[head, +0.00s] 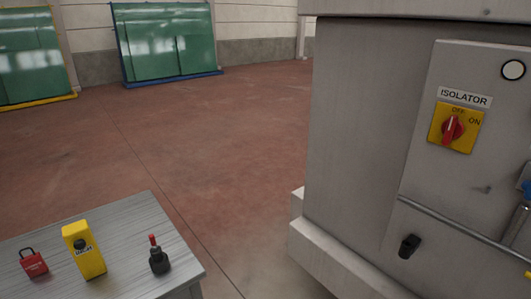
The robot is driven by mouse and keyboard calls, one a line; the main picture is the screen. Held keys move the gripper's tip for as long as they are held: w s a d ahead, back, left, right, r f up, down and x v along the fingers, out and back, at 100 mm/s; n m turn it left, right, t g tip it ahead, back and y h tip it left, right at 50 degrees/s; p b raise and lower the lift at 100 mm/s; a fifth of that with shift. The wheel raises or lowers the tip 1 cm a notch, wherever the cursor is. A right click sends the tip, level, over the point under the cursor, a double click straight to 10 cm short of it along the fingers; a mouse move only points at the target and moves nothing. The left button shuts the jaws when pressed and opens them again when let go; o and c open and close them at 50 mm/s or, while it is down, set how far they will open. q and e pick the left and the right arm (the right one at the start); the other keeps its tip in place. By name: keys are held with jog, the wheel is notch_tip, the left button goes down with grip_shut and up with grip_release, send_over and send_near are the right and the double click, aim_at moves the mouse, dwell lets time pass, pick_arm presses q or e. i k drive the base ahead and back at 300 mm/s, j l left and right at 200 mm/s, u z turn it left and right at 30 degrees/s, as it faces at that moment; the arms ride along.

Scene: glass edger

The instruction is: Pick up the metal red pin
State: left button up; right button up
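A small red pin-like piece (153,241) stands upright out of a dark grey or black body (159,262) near the right corner of the grey metal table (135,215). I cannot tell how the red piece and the dark body are joined. Neither of my grippers shows in the head view, so nothing is seen touching the red piece.
On the table stand a yellow block-shaped device (84,252) and a red padlock (33,264). A large grey cabinet (355,130) with a red-and-yellow isolator switch (454,129) fills the right. Glass racks (168,42) stand behind. Red floor between is clear.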

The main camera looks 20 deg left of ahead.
aim_at(154, 242)
jog(key=i+j+u, duration=0.1)
jog(key=u, duration=0.35)
jog(key=i+j+u, duration=0.15)
jog(key=u, duration=0.3)
jog(key=i+j+u, duration=0.1)
jog(key=u, duration=0.3)
